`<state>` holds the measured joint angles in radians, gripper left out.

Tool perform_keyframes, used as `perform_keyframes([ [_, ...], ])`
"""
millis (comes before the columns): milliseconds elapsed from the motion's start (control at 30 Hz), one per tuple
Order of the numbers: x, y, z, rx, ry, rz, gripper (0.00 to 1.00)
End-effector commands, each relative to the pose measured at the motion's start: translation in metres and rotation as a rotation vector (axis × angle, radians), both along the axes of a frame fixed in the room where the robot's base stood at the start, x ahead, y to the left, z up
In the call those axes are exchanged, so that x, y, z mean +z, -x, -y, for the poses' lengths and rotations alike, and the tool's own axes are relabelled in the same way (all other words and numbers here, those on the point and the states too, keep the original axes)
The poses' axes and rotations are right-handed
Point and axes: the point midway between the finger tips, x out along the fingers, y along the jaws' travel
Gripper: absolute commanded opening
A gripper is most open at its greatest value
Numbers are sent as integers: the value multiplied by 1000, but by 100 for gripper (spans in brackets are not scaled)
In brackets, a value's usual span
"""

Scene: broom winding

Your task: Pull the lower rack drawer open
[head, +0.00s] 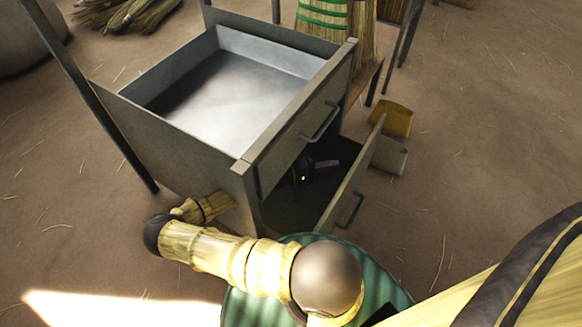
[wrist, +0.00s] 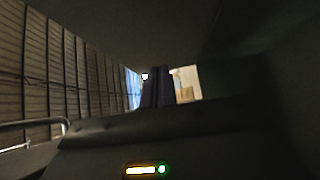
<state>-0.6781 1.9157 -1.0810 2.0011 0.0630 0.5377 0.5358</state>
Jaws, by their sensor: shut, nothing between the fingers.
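The grey metal rack (head: 180,155) stands in the middle of the head view. The lower drawer front (head: 352,185) stands out from the rack body, leaving a wide dark gap behind it. Its dark bar handle (head: 350,210) is on the outer face, with nothing on it. My gripper (head: 325,164) is in the dark space behind that front, apart from the handle. In the wrist view the dark fingers (wrist: 156,86) are together and empty, between dark walls. Part of my wrist is hidden by the rack side.
The upper drawer front (head: 310,125) has its own handle (head: 320,121). The rack's open top tray (head: 220,85) is empty. A yellow block (head: 391,119) and a pale block (head: 388,156) lie right of the lower front. Brooms (head: 320,18) stand behind. Floor at right is mostly clear.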

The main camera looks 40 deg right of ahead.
Motion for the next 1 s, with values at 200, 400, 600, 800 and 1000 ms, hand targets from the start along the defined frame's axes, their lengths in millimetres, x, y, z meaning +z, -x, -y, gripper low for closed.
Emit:
perform_keyframes([
  [200, 3, -17, -41, 1, -4, 1, 0],
  [400, 2, -33, -79, 4, -4, 0, 0],
  [600, 1, -45, -108, 1, -2, 0, 0],
  [800, -1, -48, -116, -1, 0, -1, 0],
  [1000, -1, -48, -116, -1, 0, -1, 2],
])
